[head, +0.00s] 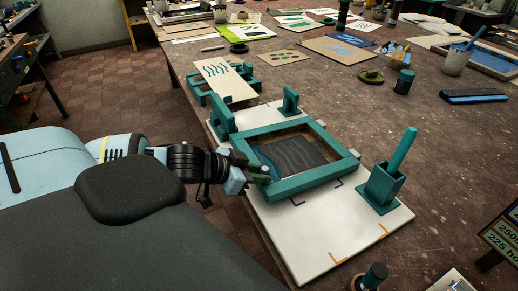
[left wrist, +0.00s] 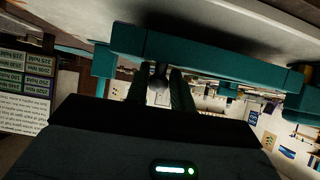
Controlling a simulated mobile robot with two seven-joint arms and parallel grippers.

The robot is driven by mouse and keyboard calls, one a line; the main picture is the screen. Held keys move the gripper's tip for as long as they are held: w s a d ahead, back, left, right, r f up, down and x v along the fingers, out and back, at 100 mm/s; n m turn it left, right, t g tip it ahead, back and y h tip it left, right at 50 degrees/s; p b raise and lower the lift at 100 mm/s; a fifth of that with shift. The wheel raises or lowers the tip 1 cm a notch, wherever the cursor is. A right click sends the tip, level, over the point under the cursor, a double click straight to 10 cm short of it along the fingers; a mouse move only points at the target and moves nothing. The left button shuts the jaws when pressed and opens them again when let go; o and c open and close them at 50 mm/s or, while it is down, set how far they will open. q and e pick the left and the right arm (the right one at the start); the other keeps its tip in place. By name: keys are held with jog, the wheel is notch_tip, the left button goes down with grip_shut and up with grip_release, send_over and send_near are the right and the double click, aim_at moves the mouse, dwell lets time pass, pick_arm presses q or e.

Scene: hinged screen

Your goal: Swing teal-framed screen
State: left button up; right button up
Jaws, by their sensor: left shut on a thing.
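The teal-framed screen (head: 283,188) lies low and roughly flat over a white baseboard (head: 300,262); I cannot tell if it touches the board. Its mesh shows dark wavy lines and a blue patch. Teal hinge posts (head: 221,122) stand at the board's far side. My left gripper (head: 260,174) is at the frame's near-left edge, shut on a small knob there. In the left wrist view the fingers (left wrist: 160,92) stand either side of the dark round knob (left wrist: 158,80), beneath the teal frame bar (left wrist: 210,61). My right gripper is not in view.
A teal holder (head: 382,188) with an upright handle stands on the board, right of the screen. A printed card (head: 226,78) rests on a teal stand behind. Papers, jars and a squeegee (head: 474,96) lie farther back. A sign (head: 502,236) stands at lower right.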

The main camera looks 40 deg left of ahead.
pick_arm(q)
jog(key=shift+s+f, duration=0.2)
jog(key=shift+f, duration=0.75)
jog(key=o, duration=0.9)
jog(key=shift+a+r, duration=0.1)
